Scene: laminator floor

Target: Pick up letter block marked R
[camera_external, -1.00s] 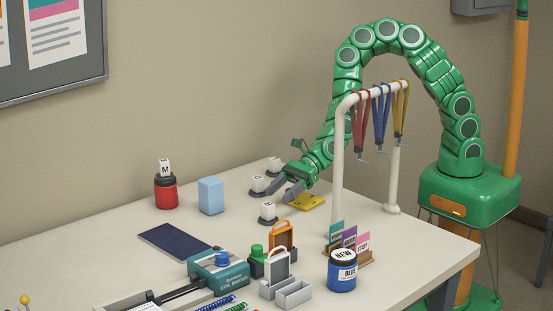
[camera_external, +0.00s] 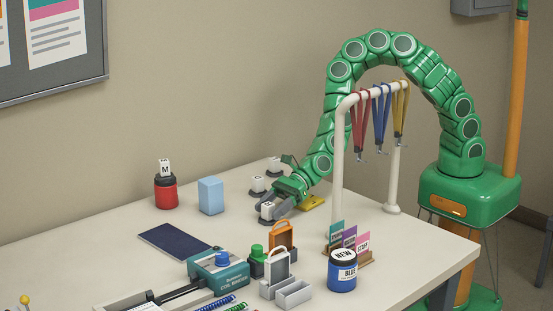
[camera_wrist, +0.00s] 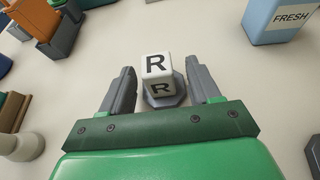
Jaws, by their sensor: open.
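The letter block marked R (camera_wrist: 156,66) is a white cube with black letters. My gripper (camera_wrist: 160,85) is open and holds nothing. In the external view my gripper (camera_external: 271,212) reaches down around the nearest white block (camera_external: 267,209) of the row, and its fingers partly hide the base. The letter on that block is too small to read there.
Two more white blocks on dark bases (camera_external: 258,184) stand behind. A yellow piece (camera_external: 312,202) lies beside my gripper. A white rack (camera_external: 338,160) with hanging lanyards stands right. A light blue box (camera_external: 211,196) stands left, with clear table between.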

